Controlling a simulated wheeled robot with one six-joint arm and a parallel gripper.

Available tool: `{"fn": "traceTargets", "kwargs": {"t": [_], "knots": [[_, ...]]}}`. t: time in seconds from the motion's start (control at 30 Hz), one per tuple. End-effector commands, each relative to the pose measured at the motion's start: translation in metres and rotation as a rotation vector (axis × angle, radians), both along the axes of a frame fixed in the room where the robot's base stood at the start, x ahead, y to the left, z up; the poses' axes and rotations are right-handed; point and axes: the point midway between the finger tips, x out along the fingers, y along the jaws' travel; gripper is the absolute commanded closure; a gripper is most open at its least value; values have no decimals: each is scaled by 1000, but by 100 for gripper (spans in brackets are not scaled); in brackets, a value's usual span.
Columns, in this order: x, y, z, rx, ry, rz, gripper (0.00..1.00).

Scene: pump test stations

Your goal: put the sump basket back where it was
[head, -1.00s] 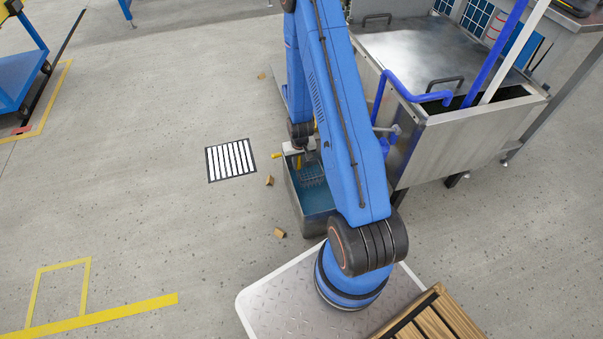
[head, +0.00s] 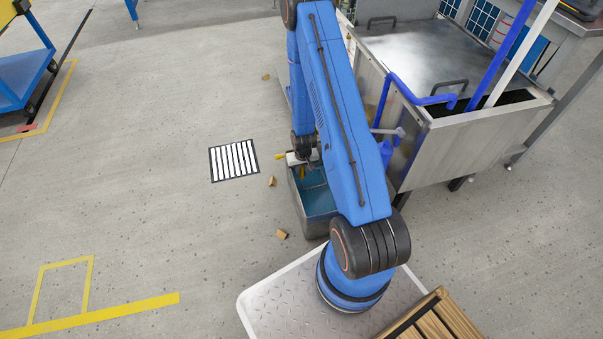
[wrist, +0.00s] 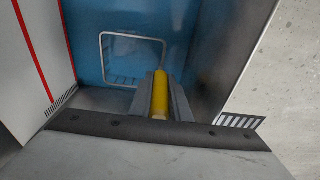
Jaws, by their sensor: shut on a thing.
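My gripper (wrist: 160,100) is shut on a yellow bar-shaped handle (wrist: 159,92) in the wrist view. A pale square frame (wrist: 102,58) with slots along its lower side shows beyond the fingers, against blue. It looks like the sump basket's rim, but I cannot tell for sure or see how it joins the handle. In the head view my gripper (head: 304,166) is over the open, blue-lined sump (head: 318,202), partly behind my arm. The basket cannot be made out there.
A steel tank (head: 470,140) with blue pipes stands close on the right. A black-and-white striped floor panel (head: 234,160) lies left of the sump. Small tan blocks (head: 281,234) lie on the floor nearby.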

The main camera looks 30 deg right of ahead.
Motion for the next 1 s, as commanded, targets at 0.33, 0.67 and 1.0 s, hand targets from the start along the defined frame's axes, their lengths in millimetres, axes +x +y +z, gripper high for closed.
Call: {"fn": "traceTargets", "kwargs": {"t": [0.33, 0.67, 1.0], "knots": [[0, 0, -2, 0, 0, 0, 65], [0, 0, 11, 0, -1, 0, 65], [-6, 2, 58, -1, -2, 0, 65]]}}
